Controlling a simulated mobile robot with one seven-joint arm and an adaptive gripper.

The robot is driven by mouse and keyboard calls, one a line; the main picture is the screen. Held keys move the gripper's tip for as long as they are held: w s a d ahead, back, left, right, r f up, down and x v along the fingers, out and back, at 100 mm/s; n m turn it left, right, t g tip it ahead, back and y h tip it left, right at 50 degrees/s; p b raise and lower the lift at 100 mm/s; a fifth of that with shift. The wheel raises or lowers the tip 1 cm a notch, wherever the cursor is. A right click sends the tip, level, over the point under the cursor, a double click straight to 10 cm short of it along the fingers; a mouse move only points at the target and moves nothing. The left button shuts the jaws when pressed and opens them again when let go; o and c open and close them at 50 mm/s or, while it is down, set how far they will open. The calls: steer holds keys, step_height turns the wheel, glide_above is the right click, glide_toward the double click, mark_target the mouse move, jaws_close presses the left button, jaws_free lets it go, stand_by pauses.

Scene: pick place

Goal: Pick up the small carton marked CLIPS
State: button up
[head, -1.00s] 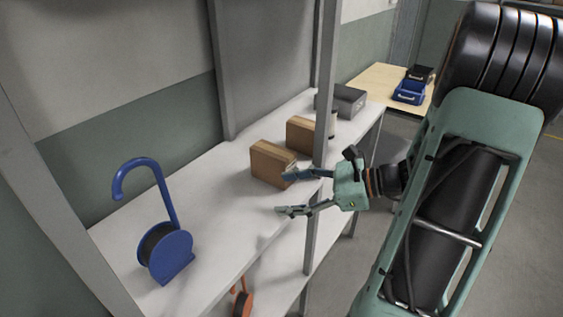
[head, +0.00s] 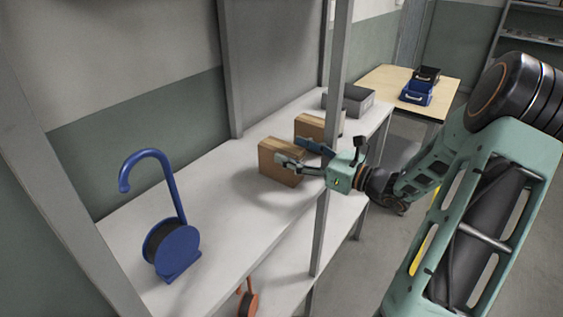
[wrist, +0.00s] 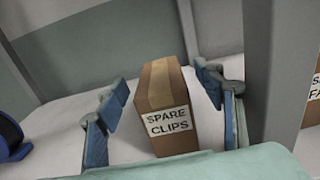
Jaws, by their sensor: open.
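The small brown carton (wrist: 166,110) stands upright on the shelf in the wrist view, with a white label reading SPARE CLIPS facing me and a paler tape strip on top. It also shows in the head view (head: 277,163). My gripper (head: 297,152) reaches in from the right at the carton's front. In the wrist view my gripper (wrist: 165,106) is open, with one blue-padded finger on the left of the carton and one on the right. Gaps show on both sides, so the carton is not gripped. In the head view a finger hides part of its front.
A grey shelf post (head: 334,130) rises close beside my gripper. A second carton (head: 311,127) stands behind, its label partly cut off in the wrist view (wrist: 312,93). A grey box (head: 352,100) stands farther back. A blue reel (head: 171,249) with a hook stands at left; clear shelf lies between.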

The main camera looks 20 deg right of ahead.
mark_target(264, 140)
steer(key=x, duration=0.4)
steer(key=shift+f, duration=0.1)
steer(key=c, duration=1.4)
